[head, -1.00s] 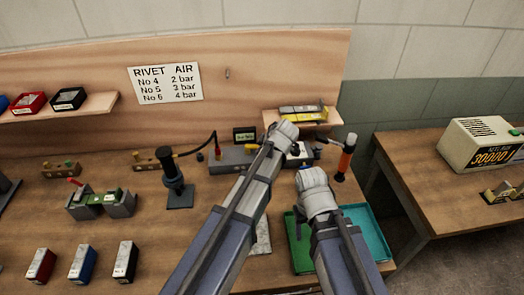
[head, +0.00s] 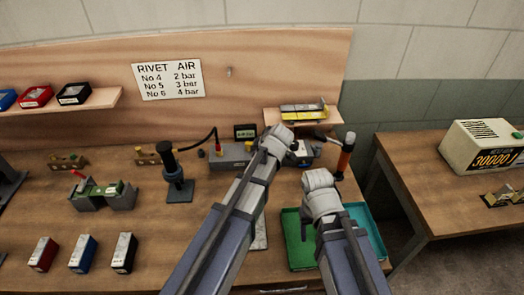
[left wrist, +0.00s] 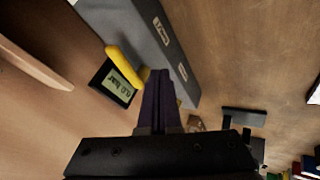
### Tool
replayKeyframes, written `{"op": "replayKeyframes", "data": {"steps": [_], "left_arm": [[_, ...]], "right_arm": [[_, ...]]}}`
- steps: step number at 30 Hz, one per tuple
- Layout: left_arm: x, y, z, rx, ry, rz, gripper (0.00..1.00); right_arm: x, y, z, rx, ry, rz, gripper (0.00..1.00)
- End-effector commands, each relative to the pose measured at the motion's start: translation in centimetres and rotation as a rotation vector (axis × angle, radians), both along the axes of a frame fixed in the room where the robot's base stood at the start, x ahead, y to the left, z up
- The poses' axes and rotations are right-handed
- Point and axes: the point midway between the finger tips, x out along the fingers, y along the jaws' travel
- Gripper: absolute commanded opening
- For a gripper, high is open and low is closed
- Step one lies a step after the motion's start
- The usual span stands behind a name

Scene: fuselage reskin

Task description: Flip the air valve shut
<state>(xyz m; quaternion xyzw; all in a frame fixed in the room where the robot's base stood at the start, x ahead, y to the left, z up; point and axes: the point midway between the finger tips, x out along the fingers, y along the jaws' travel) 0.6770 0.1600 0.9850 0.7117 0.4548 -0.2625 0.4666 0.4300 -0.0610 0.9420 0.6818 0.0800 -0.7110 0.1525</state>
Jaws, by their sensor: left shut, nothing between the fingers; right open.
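The air unit is a long grey box (head: 232,158) at the back of the bench; it also shows in the left wrist view (left wrist: 150,35). A yellow lever (left wrist: 124,65) lies over its edge, beside a small display (left wrist: 117,85) that appears to read 0.0 bar. The display also stands behind the box in the head view (head: 245,131). My left gripper (left wrist: 158,82) is shut and empty, its tips close to the lever's end; contact cannot be told. My right gripper (head: 320,182) is open above the green tray; its fingers are mostly hidden.
A green tray (head: 292,250) and a teal tray (head: 375,235) lie at the bench's right end. A black post (head: 177,175) stands left of the grey box. The bench front is clear between the small boxes and my arms.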

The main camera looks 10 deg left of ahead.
Motion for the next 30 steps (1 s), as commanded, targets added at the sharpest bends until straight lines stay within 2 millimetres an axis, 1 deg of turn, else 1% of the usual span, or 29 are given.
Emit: {"op": "replayKeyframes", "data": {"steps": [1, 2, 3, 8, 15, 18, 22, 30], "left_arm": [[-0.8, 0.6, 0.0, 0.000, -0.001, 0.002, 0.00], [-0.9, 0.6, 0.4, 0.000, 0.000, 0.000, 0.00], [-0.9, 0.2, 1.0, 0.000, 0.000, -0.002, 0.00], [-1.8, -0.7, 2.7, 0.000, 0.000, -0.002, 0.00], [-3.6, -2.3, 6.2, 0.001, 0.000, -0.003, 0.00], [-4.3, -3.0, 7.3, 0.000, 0.000, -0.002, 0.00], [-4.8, -3.5, 8.1, 0.000, 0.000, -0.002, 0.00], [-4.9, -3.6, 8.0, 0.000, -0.001, 0.000, 0.00]], "right_arm": [[0.0, 0.0, 0.0, 0.000, 0.000, 0.000, 0.61], [0.0, 0.0, 0.4, 0.000, 0.000, 0.000, 0.61], [0.0, 0.0, 1.0, 0.000, 0.000, 0.000, 0.61], [0.0, 0.0, 2.7, 0.000, 0.000, 0.000, 0.61], [0.0, 0.0, 6.2, 0.000, 0.000, 0.001, 0.61], [0.0, 0.0, 7.4, 0.000, 0.000, 0.001, 0.61], [0.0, 0.0, 8.0, 0.000, 0.000, 0.002, 0.61], [0.0, 0.0, 8.0, 0.000, 0.000, 0.002, 0.61]]}}
